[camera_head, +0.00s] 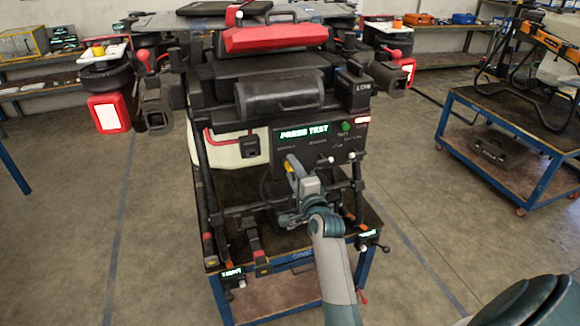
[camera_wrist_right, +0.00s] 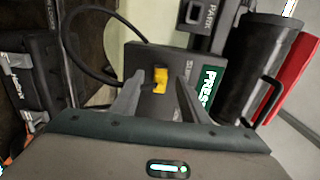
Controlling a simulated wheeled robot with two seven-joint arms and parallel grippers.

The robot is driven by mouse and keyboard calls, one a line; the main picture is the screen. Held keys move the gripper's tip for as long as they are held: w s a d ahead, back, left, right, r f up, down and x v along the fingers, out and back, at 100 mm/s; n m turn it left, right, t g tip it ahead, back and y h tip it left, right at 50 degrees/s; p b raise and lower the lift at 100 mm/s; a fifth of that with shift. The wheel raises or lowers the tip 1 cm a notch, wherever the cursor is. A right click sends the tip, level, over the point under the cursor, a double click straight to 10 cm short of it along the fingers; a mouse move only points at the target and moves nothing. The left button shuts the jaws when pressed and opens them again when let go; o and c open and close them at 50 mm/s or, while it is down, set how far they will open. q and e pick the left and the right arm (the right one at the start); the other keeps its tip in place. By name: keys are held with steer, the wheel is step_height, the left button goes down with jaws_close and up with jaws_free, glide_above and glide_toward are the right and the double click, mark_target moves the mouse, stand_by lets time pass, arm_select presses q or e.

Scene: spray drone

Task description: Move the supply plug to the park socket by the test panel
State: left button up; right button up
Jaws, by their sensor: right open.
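The supply plug, a small yellow piece (camera_wrist_right: 160,80), sits at the dark panel face in the right wrist view, and a black cable (camera_wrist_right: 83,14) loops near it. In the head view a yellow bit of it (camera_head: 290,166) shows beside my gripper. My right gripper (camera_wrist_right: 160,83) is open, with its fingers on either side of the plug; I cannot tell whether they touch it. In the head view my right gripper (camera_head: 296,172) is in front of the test panel (camera_head: 318,143). The park socket (camera_wrist_right: 196,12) is beside its PARK label; it also shows in the head view (camera_head: 250,145).
The drone (camera_head: 278,95) stands on a blue-framed cart (camera_head: 290,262), with dark bars around the panel. A red cable (camera_head: 222,140) runs over the white tank (camera_head: 228,152). Another blue cart (camera_head: 510,128) stands at right. The floor between the carts is clear.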

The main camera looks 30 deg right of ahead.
stand_by(0.3)
jaws_close()
steer(key=shift+s+p, duration=0.1)
steer(key=shift+p, duration=0.2)
steer(key=shift+p+v, duration=1.25)
steer(key=shift+v, duration=1.65)
